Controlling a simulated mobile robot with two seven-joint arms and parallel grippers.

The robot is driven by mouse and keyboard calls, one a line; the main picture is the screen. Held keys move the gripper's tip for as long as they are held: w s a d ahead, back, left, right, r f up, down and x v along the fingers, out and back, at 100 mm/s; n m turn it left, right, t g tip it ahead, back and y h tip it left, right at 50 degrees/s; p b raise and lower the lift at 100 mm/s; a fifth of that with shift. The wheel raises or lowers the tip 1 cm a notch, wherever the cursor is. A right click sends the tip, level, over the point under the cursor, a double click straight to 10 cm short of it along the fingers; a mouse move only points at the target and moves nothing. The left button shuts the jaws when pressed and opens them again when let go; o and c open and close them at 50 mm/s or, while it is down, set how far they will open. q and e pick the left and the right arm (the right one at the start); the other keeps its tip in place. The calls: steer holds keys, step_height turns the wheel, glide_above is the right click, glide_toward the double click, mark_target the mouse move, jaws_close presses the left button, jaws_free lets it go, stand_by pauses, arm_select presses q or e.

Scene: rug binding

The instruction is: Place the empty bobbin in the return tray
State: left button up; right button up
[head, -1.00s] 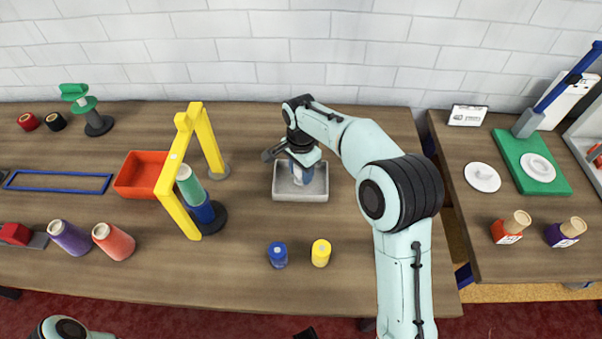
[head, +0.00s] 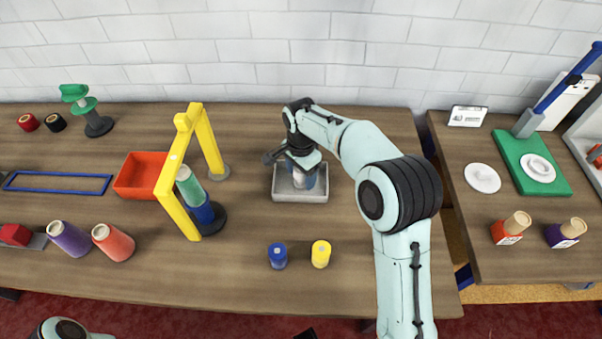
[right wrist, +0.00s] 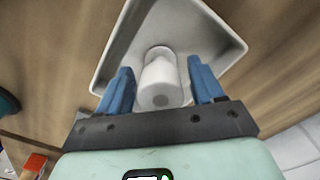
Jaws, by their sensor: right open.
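The return tray is a grey, shallow, open tray (head: 300,196) on the middle of the wooden table; it also shows in the right wrist view (right wrist: 215,28). The empty bobbin is a white cylinder (right wrist: 160,78) at the tray, between the blue fingers of my right gripper (right wrist: 155,88). The fingers stand apart with a gap on each side of it. In the head view my right gripper (head: 304,178) is over the tray and largely hides the bobbin. My left gripper is not clearly in view; only a part of my left arm shows at the bottom left.
A yellow arch (head: 170,200) with a green and blue spool stand and an orange-red bin (head: 139,176) are left of the tray. A blue spool (head: 277,256) and a yellow spool (head: 320,254) stand in front. Table between is clear.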

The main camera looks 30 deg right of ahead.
step_height(320, 180, up, 12)
steer(key=shift+f+p, duration=0.15)
steer(key=shift+p, duration=0.8)
arm_select(q)
steer(key=shift+w+r, duration=0.25)
steer(key=shift+r, duration=0.3)
steer(key=shift+w+r, duration=0.25)
steer(key=shift+r, duration=0.3)
steer(key=shift+s, duration=0.1)
